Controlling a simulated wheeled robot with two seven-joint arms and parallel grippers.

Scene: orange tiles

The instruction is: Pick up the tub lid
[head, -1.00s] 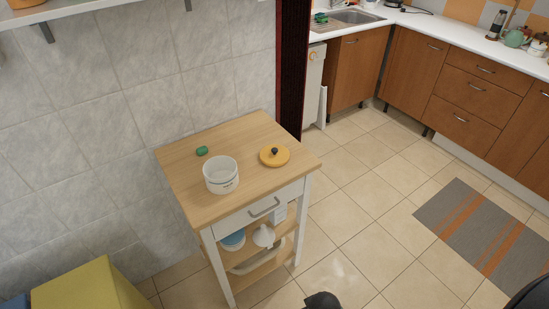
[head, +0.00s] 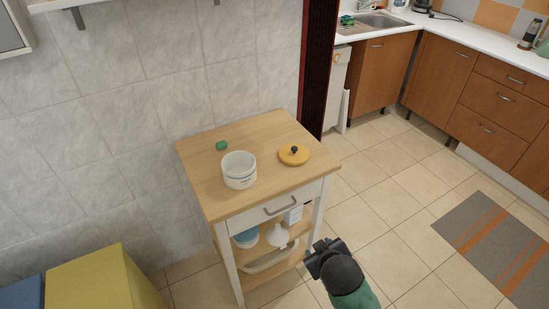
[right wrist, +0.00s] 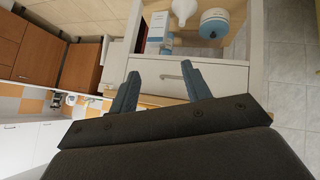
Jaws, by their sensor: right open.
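The tub lid (head: 294,156) is a round yellow disc with a dark knob. It lies flat on the right part of the wooden cart top (head: 262,190). A white open tub (head: 239,171) stands to its left. My right gripper (head: 316,256) is below and in front of the cart top, at the right side of the cart, apart from the lid. In the right wrist view its two fingers (right wrist: 160,88) are spread and empty in front of the white drawer (right wrist: 222,77). The lid cannot be made out in that view. My left gripper is out of view.
A small green object (head: 221,145) lies behind the tub. The cart's lower shelf holds a blue-and-white container (head: 246,238) and a white funnel-like item (head: 277,236). A yellow box (head: 100,285) stands at left.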

